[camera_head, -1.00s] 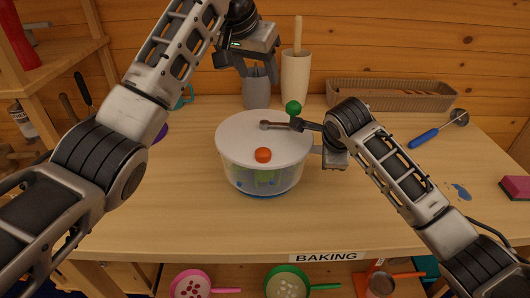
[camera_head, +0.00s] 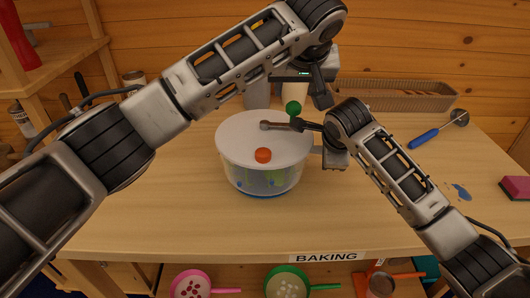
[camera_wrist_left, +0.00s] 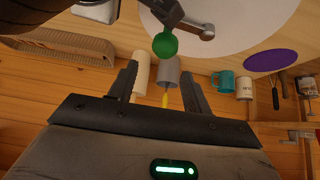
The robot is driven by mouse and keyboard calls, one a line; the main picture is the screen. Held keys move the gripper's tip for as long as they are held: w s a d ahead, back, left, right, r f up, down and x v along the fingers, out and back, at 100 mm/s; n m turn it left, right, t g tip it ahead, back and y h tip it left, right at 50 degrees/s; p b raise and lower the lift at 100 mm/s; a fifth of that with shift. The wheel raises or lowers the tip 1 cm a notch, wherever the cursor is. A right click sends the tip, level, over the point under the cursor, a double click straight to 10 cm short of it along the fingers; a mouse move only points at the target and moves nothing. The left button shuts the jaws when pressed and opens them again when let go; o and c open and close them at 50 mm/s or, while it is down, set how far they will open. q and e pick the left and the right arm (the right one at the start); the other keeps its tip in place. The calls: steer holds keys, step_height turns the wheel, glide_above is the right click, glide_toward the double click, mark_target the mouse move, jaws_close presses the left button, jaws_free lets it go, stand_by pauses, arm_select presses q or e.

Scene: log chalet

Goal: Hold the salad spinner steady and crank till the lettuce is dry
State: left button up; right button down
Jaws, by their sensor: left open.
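The salad spinner stands upright on the table, with a white lid (camera_head: 238,132), an orange button (camera_head: 263,155) and a clear bowl (camera_head: 245,178). Green lettuce (camera_head: 278,177) shows blurred through the bowl wall. The crank (camera_head: 277,126) lies across the lid with a green knob (camera_head: 293,108) at its outer end. My left gripper (camera_head: 298,87) is open and empty above and behind the knob. In the left wrist view the knob (camera_wrist_left: 164,45) lies just beyond the fingertips (camera_wrist_left: 158,72). My right gripper (camera_head: 322,151) is at the bowl's right side; its jaws are mostly hidden by its own arm.
A wicker tray (camera_head: 400,96) lies along the back wall. A blue-handled tool (camera_head: 424,138) and a pink sponge (camera_head: 514,188) lie at the right. A teal mug (camera_wrist_left: 225,80) and a grey cup (camera_wrist_left: 170,71) show in the left wrist view. The front tabletop is clear.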

mark_target(295, 105)
arm_select(q)
steer(key=shift+f, duration=2.15)
steer(key=c, duration=0.7)
